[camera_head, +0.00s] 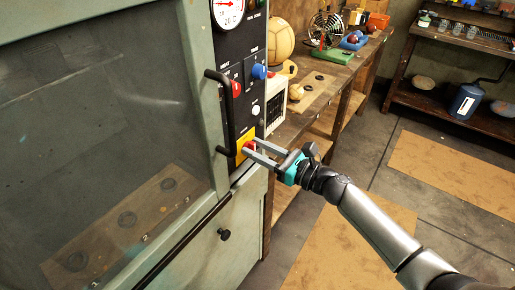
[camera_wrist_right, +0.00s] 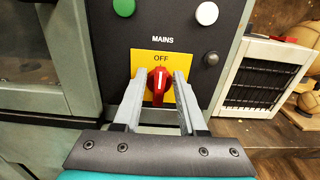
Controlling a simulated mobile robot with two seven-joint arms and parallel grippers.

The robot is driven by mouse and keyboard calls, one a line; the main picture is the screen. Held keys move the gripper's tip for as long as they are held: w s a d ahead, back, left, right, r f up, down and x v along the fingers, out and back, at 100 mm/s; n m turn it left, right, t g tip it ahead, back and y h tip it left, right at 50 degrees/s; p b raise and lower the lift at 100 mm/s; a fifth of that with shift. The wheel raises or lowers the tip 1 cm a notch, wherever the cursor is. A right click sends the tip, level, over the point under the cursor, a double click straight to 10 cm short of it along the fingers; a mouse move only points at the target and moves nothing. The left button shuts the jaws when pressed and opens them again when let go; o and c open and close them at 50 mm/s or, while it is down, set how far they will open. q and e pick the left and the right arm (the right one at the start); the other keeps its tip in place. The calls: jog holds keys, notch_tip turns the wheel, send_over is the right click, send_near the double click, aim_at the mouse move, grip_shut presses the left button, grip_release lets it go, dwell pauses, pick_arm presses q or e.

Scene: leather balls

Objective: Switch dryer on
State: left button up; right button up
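The dryer (camera_head: 85,110) is a large grey-green cabinet with a glass door, filling the left of the head view. Its black control panel (camera_head: 238,50) carries a red mains switch on a yellow plate (camera_wrist_right: 178,60) marked MAINS and OFF. The red knob (camera_wrist_right: 158,84) has a white line that stands upright, toward OFF. My right gripper (camera_wrist_right: 158,88) has its two fingers apart, one on each side of the knob. Whether the fingers touch it cannot be told. In the head view the right gripper (camera_head: 248,149) reaches the panel from the right. My left gripper is not in view.
A black door handle (camera_head: 222,115) stands out just left of the switch. A green button (camera_wrist_right: 124,7) and a white button (camera_wrist_right: 207,13) sit above it. A workbench (camera_head: 325,115) with balls and a fan runs behind. A shelf (camera_head: 445,100) stands at the right. Floor between is mostly clear.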

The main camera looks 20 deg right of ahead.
grip_shut()
jog(key=shift+m, duration=0.3)
jog(key=m+p, duration=0.1)
jog(key=m, duration=0.4)
jog(key=f+m+p, duration=0.1)
jog(key=m, duration=0.5)
jog(key=w+d+m, duration=0.1)
jog(key=m, duration=0.5)
jog(key=shift+f+p, duration=0.15)
jog(key=shift+p, duration=0.25)
jog(key=shift+s+m, duration=0.1)
jog(key=shift+m, duration=0.2)
jog(key=shift+o, duration=2)
grip_release()
